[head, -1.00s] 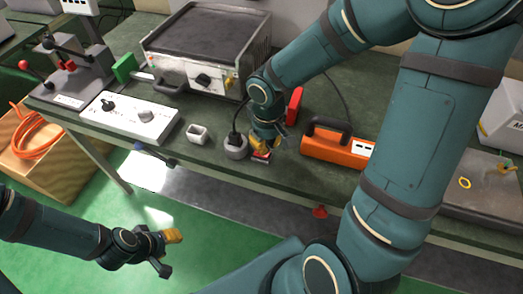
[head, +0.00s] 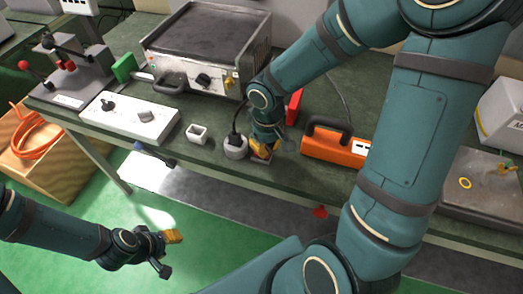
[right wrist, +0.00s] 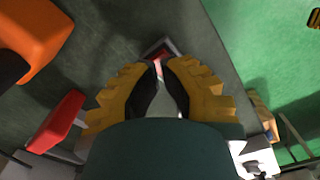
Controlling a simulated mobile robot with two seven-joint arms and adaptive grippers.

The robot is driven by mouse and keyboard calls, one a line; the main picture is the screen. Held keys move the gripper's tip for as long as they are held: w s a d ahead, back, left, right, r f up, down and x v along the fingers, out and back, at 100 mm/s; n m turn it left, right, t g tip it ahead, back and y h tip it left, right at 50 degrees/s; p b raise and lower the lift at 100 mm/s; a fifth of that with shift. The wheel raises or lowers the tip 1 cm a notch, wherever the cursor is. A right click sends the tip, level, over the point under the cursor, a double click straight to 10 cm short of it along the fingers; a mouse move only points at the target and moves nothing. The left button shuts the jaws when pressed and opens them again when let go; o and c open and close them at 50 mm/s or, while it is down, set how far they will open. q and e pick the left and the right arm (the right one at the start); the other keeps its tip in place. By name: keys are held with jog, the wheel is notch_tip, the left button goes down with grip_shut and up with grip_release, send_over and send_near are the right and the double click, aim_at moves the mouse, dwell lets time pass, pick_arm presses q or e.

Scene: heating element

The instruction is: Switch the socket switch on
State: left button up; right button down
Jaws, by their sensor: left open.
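The grey socket (head: 236,147) sits near the front edge of the green bench, with a black plug and cord in its top. The switch, a small framed block with a red part (right wrist: 157,55), is just right of the socket. My right gripper (head: 264,150) points down over the switch and hides most of it in the head view. In the right wrist view its yellow fingertips (right wrist: 162,63) are close together right at the red part; contact cannot be told. My left gripper (head: 168,254) is open and empty, low over the floor away from the bench.
A hot plate (head: 207,50) stands behind. A white control box (head: 130,117) and small white cup (head: 196,134) are to the left. An orange case (head: 333,147) with a black handle and a red block (head: 295,105) are close to the right gripper.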

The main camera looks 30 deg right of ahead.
jog(key=shift+f, duration=1)
dwell(0.5)
jog(key=shift+r+p, duration=2.75)
jog(key=shift+r, duration=0.8)
